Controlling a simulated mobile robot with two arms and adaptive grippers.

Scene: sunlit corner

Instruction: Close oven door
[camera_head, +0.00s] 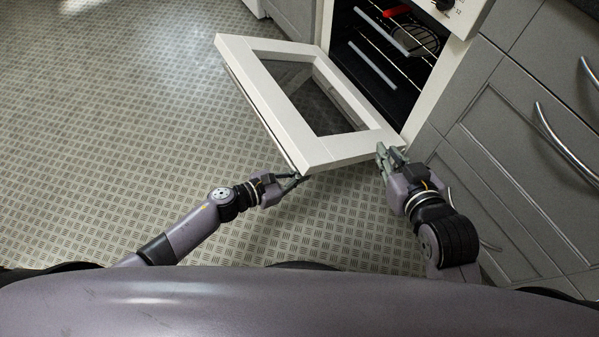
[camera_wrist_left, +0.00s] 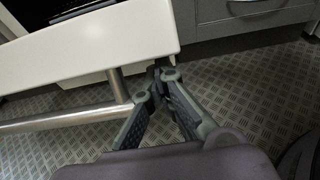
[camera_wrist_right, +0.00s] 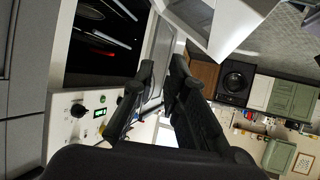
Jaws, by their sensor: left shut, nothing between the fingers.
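The oven door (camera_head: 352,147) is white-framed with a dark glass pane. It hangs open, lowered outward from the oven (camera_head: 415,105). Its metal handle (camera_wrist_left: 60,119) runs along the outer face in the left wrist view. My left gripper (camera_head: 300,177) is shut and empty at the door's near corner. Its fingertips (camera_wrist_left: 163,75) are close to the handle's end post; I cannot tell whether they touch. My right gripper (camera_head: 391,151) is beside the door's near side edge, close to the oven front. Its fingers (camera_wrist_right: 163,64) are apart with nothing visible between them.
Wire racks (camera_head: 385,50) and a round wire item (camera_head: 416,39) are inside the oven. The control panel (camera_head: 462,12) with a knob is above the opening. Grey cabinets with curved metal handles (camera_head: 562,145) stand close to my right arm. The patterned floor (camera_head: 120,120) is clear to the left.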

